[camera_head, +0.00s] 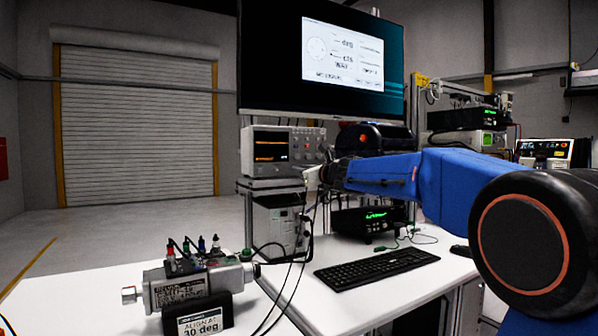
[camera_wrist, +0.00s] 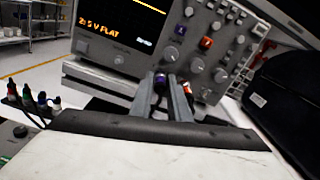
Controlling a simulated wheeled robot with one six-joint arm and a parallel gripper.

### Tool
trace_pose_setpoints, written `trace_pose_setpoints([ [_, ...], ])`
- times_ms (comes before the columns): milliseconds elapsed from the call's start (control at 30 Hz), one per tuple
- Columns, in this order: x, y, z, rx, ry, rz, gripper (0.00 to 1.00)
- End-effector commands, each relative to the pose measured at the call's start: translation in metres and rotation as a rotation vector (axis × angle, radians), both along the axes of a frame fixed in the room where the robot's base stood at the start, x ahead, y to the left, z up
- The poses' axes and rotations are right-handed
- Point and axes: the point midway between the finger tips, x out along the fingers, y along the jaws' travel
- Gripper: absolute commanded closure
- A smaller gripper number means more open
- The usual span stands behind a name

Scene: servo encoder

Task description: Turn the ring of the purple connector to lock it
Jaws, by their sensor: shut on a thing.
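My gripper (camera_wrist: 173,82) is in front of the lower part of the oscilloscope, its two grey fingers close together in the wrist view. A small purple part, the purple connector (camera_wrist: 161,79), shows at the fingertips, and the fingers are shut on it. Most of it is hidden by the fingers, so its ring's angle and how it sits in its socket cannot be told. In the head view my gripper (camera_head: 312,178) is at the oscilloscope's (camera_head: 285,151) lower right, with dark cables (camera_head: 303,242) hanging below it.
A grey servo unit (camera_head: 190,283) with red, green, blue and white plugs on top stands on the front table. A keyboard (camera_head: 377,269) lies on the right-hand table. A monitor (camera_head: 270,60) hangs above the oscilloscope. A dark case (camera_wrist: 285,88) stands close on the right.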

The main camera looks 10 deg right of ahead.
Motion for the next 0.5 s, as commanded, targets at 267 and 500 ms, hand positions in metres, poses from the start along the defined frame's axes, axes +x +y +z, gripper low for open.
trace_pose_setpoints([
  [267, 0.0, 0.0, 0.0, 0.267, 0.087, 0.0, 0.98],
  [500, 0.0, 0.0, 0.0, 0.497, 0.162, 0.0, 0.98],
])
